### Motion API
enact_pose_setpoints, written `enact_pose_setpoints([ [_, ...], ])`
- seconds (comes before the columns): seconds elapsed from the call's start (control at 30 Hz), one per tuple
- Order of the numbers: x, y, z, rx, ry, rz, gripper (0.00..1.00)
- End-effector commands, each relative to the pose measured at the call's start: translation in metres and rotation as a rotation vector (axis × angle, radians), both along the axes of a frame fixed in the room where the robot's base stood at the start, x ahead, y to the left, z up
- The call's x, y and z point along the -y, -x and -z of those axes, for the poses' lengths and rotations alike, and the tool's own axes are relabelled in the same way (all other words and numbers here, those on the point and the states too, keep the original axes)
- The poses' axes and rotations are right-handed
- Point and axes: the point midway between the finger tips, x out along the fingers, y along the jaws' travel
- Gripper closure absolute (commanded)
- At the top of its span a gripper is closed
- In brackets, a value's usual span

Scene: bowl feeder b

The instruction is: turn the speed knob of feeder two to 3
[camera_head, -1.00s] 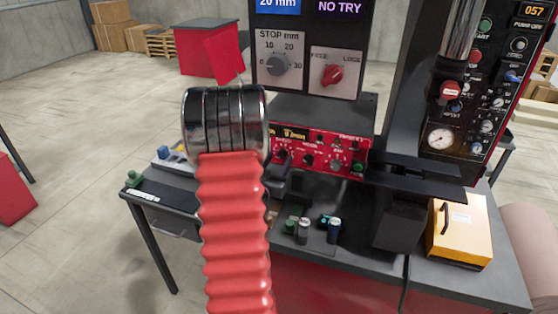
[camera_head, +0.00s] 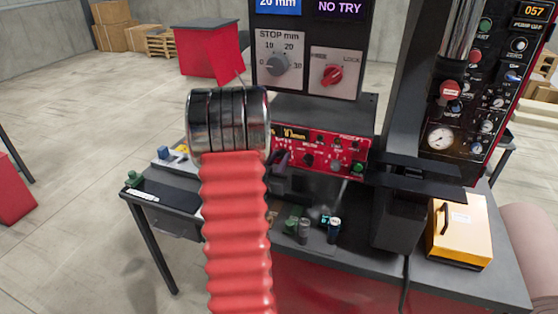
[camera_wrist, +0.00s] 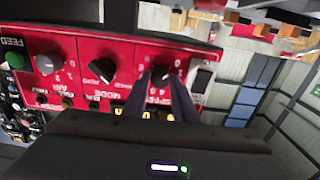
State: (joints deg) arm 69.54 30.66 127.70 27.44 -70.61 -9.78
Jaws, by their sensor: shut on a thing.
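The red feeder control panel (camera_head: 340,151) stands on the bench; it also fills much of the wrist view (camera_wrist: 125,52), where its lettering is upside down. My gripper (camera_wrist: 161,77) has its two dark fingers shut on a dark knob (camera_wrist: 160,73) with dial numbers around it, near the panel's right end in that view. The fingers hide part of its label and pointer, so I cannot read its setting. In the head view my red arm hose and chrome rings hide most of the gripper and the panel's left end.
Beside the held knob are a black knob (camera_wrist: 100,70), a grey knob (camera_wrist: 47,63) and a green FEED button (camera_wrist: 14,60). Small cylinders (camera_head: 304,229) stand on the bench before the panel.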

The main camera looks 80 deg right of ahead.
Motion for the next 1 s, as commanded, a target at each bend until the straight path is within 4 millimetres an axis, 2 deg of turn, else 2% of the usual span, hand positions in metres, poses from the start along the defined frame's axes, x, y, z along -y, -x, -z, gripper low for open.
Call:
enact_pose_setpoints([
  [0.07, -0.0057, 0.0005, 0.0, -0.001, -0.001, 0.0, 0.97],
  [0.53, 0.0004, -0.0005, 0.0, 0.087, 0.008, -0.002, 0.97],
  [1.0, 0.0009, 0.0008, 0.0, 0.448, 0.042, -0.002, 0.97],
])
